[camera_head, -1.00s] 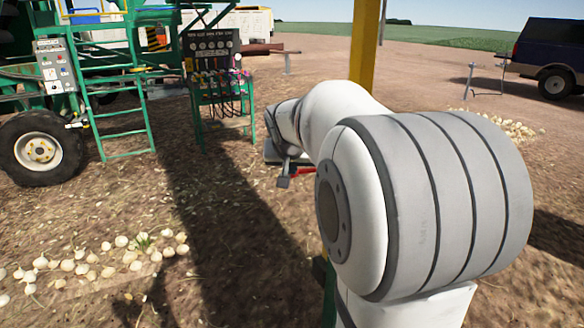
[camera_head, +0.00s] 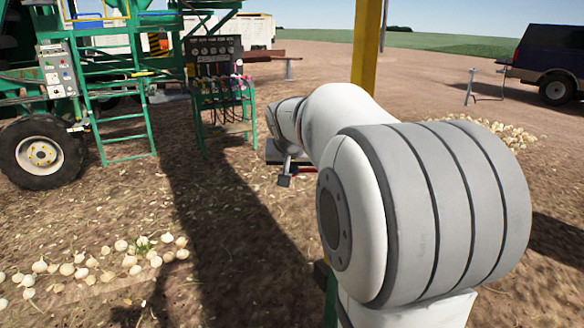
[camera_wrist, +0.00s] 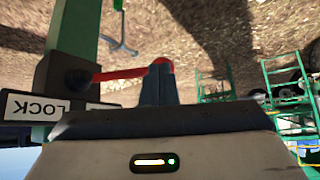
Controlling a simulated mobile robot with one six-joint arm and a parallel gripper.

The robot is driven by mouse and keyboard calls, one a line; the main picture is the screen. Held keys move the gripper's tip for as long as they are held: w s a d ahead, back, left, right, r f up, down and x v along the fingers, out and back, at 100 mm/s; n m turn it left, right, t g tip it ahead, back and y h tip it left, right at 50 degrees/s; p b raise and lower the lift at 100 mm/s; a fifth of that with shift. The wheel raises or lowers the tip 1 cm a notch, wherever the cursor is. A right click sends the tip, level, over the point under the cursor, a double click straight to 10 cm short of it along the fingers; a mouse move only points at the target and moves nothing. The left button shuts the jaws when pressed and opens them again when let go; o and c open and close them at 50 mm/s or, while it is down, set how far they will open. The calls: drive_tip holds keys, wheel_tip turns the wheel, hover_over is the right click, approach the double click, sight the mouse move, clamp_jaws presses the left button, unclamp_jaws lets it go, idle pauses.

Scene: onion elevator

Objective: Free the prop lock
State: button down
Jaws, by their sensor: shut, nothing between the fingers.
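The prop lock's red lever (camera_wrist: 120,74) shows in the wrist view. It runs right from a dark round pivot (camera_wrist: 68,75) on a green post (camera_wrist: 72,30). A white label (camera_wrist: 40,107) reading LOCK appears upside down beside the pivot. My gripper (camera_wrist: 158,85) is shut and empty. Its fingers overlap the lever's red free end; I cannot tell whether they touch. In the head view, my arm hides most of this spot, and only a small red part (camera_head: 309,172) shows beside it.
A grey forked piece (camera_wrist: 120,38) hangs near the post in the wrist view. The head view shows a yellow post (camera_head: 367,45) behind my arm, a control panel stand (camera_head: 213,58), a green ladder (camera_head: 122,115) and a wheel (camera_head: 40,153) at left. Onions lie on open ground.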

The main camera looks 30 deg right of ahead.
drive_tip(key=a+f+v, duration=0.1)
drive_tip(key=a+v, duration=0.1)
drive_tip(key=v, duration=1.2)
drive_tip(key=s+a+f+n+g+y+p, duration=0.1)
drive_tip(key=s+a+f, duration=0.4)
drive_tip(key=s+f, duration=0.5)
drive_tip(key=s+a+f+n+g+y+p, duration=0.1)
drive_tip(key=s+a+f+n+g+y, duration=0.1)
drive_tip(key=s+f, duration=0.7)
wheel_tip(320, 180, down, 3)
drive_tip(key=a+n+g, duration=0.1)
drive_tip(key=a+n, duration=0.1)
drive_tip(key=a, duration=0.1)
drive_tip(key=shift+s+n+y, duration=0.4)
